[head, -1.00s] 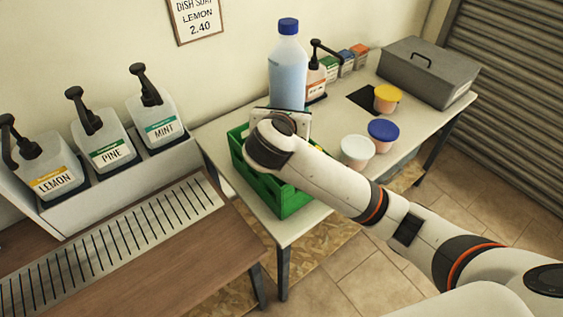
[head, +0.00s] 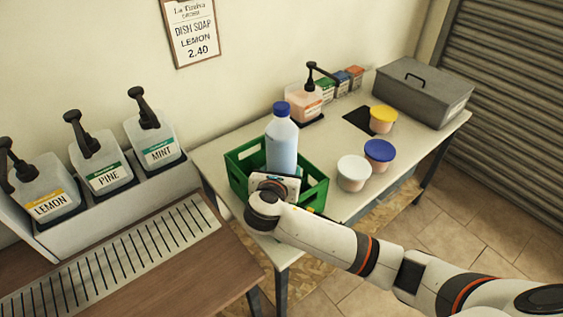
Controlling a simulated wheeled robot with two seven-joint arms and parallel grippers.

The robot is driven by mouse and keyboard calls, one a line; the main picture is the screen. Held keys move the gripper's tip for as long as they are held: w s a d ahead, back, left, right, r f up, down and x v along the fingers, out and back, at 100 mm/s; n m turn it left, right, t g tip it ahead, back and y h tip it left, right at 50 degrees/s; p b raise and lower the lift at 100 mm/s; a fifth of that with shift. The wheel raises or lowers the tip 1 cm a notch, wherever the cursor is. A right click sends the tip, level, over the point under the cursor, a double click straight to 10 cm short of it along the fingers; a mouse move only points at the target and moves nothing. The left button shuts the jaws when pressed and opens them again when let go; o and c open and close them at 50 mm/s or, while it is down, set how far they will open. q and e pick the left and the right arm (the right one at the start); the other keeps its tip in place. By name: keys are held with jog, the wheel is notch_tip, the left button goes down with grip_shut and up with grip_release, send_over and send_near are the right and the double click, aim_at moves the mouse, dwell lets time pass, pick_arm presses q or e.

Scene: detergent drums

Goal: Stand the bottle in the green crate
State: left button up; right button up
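A clear bottle of pale blue liquid with a blue cap (head: 281,143) is upright within the outline of the green crate (head: 313,193). Its lower end is hidden behind my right gripper, so I cannot see whether it touches the crate floor. The crate stands on the near left part of the white table. My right gripper (head: 275,184) is at the crate's near side, low against the bottle. Its fingers are hidden, so I cannot tell whether they are closed on the bottle. My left gripper is not in view.
White-lidded (head: 353,173), blue-lidded (head: 379,154) and yellow-lidded (head: 383,119) tubs stand right of the crate. A pump dispenser (head: 305,103) and a grey box (head: 424,92) are behind. Lemon, pine and mint dispensers (head: 106,176) stand left, beside a slotted drain tray (head: 120,262).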

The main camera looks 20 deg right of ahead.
jog(key=shift+f, duration=2.65)
jog(key=o, duration=1.8)
jog(key=shift+f, duration=0.1)
jog(key=shift+r, duration=0.2)
jog(key=v, duration=1.2)
jog(key=shift+r, duration=0.45)
